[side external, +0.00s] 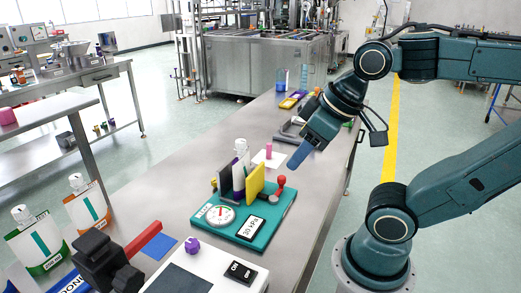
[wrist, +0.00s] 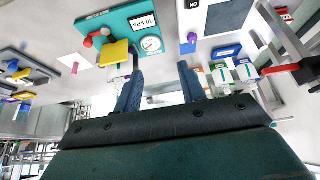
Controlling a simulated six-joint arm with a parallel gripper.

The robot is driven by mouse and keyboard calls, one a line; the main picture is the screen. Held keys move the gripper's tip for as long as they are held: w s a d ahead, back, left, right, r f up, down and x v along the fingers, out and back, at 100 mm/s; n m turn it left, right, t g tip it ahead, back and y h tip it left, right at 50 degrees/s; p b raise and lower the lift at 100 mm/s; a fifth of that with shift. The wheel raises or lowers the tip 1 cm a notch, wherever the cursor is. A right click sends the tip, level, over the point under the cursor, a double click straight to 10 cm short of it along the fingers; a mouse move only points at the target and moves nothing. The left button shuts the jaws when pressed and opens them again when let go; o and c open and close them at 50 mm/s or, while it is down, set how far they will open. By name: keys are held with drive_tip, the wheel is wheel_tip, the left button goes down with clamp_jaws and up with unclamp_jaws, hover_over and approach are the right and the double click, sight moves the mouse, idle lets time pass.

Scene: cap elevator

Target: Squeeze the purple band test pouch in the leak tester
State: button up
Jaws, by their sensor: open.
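The leak tester has a teal base (side external: 265,222) with a round gauge, a "30 kPa" label, a yellow plate (side external: 255,185) facing a dark plate, and a red knob (side external: 281,181). Its teal base also shows in the wrist view (wrist: 140,22). A white-topped pouch with a purple band (side external: 241,147) shows above the plates.
A green-banded pouch (side external: 37,240) and an orange-banded pouch (side external: 87,205) stand at front left. A white box with an ON switch (side external: 240,270) and a purple knob (side external: 192,246) lies in front. A pink peg on a white plate (side external: 268,158) is behind the tester.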

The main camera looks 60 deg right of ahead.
drive_tip(key=shift+o, duration=0.8)
drive_tip(key=m+g, duration=0.6)
drive_tip(key=m, duration=0.8)
hover_over(282, 177)
wheel_tip(282, 177, down, 12)
drive_tip(key=shift+d, duration=0.15)
drive_tip(key=shift+f, duration=0.1)
drive_tip(key=shift+n, duration=0.3)
wheel_tip(282, 177, down, 14)
drive_tip(key=shift+r, duration=0.15)
